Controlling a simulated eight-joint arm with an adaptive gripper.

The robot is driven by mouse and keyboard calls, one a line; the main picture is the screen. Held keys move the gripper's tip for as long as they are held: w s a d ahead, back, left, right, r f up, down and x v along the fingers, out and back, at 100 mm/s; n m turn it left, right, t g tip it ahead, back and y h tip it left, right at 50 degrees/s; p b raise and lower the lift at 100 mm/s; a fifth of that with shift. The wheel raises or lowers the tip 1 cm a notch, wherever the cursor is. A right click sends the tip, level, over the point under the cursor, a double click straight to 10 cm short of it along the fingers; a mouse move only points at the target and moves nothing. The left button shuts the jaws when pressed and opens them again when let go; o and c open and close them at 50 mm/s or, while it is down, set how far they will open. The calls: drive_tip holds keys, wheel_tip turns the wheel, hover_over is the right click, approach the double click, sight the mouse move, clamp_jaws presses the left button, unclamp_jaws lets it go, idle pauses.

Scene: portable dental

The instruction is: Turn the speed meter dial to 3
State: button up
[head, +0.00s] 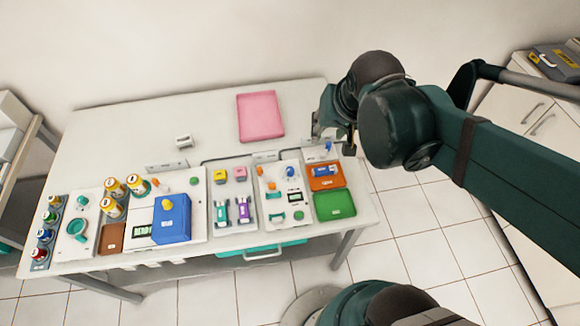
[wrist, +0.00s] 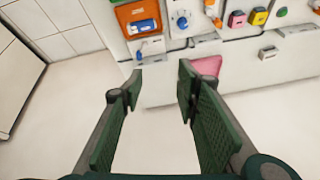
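A round blue dial (head: 290,171) sits on a white panel (head: 283,181) at the right part of the table. It also shows in the wrist view (wrist: 182,22), near the top edge. I take it for the speed meter dial, but its markings are too small to read. A small display window (head: 293,197) lies below it on the panel. My gripper (head: 333,138) is open and empty, above the table's right back part, up and to the right of the dial. In the wrist view, its two fingers (wrist: 160,84) stand apart with nothing between them.
An orange tray (head: 318,184) with a blue item and a green tray (head: 347,212) lie right of the panel. A small blue knob (head: 328,145) is behind them. A pink tray (head: 260,116) lies at the back. A blue box (head: 172,219) stands left; the table's back left is clear.

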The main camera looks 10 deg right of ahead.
drive_tip(key=w+a+f+m+g, duration=0.3)
drive_tip(key=w+a+f, duration=0.15)
drive_tip(key=f, duration=0.25)
drive_tip(key=m+g+p, duration=0.1)
drive_tip(key=m+g, duration=0.1)
drive_tip(key=m, duration=0.2)
hover_over(290, 169)
drive_tip(key=shift+f, duration=5.2)
drive_tip(key=shift+f, duration=0.15)
drive_tip(key=shift+f+b, duration=0.7)
drive_tip(key=shift+f, duration=3.05)
drive_tip(key=shift+c, duration=0.6)
drive_tip(key=c, duration=0.8)
